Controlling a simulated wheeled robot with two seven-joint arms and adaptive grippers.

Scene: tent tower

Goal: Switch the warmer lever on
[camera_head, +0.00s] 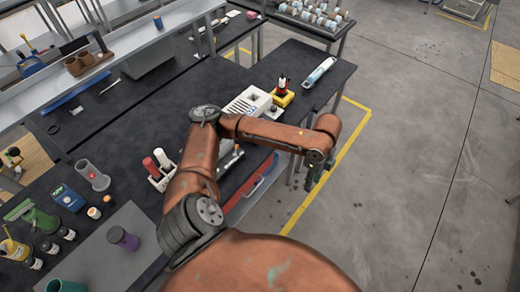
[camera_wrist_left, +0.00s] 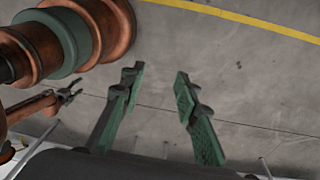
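My left gripper (camera_head: 314,182) hangs over the grey floor, off the right edge of the dark bench, apart from everything on it. In the left wrist view its green fingers (camera_wrist_left: 158,80) are spread with only floor between them. A white slotted box (camera_head: 247,104) stands on the bench behind my arm. Beside it is a yellow block (camera_head: 283,98) with an upright red and black piece (camera_head: 282,84). I cannot tell which of these, if either, is the warmer or its lever. Another gripper (camera_wrist_left: 72,94), likely my right, shows small in the left wrist view; its opening is unclear.
A blue-white cylinder (camera_head: 319,71) lies near the bench's far corner. Red and white bottles (camera_head: 157,167) stand in a holder left of my arm. A purple cup (camera_head: 123,239), a grey tube piece (camera_head: 92,175) and several jars crowd the near left.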

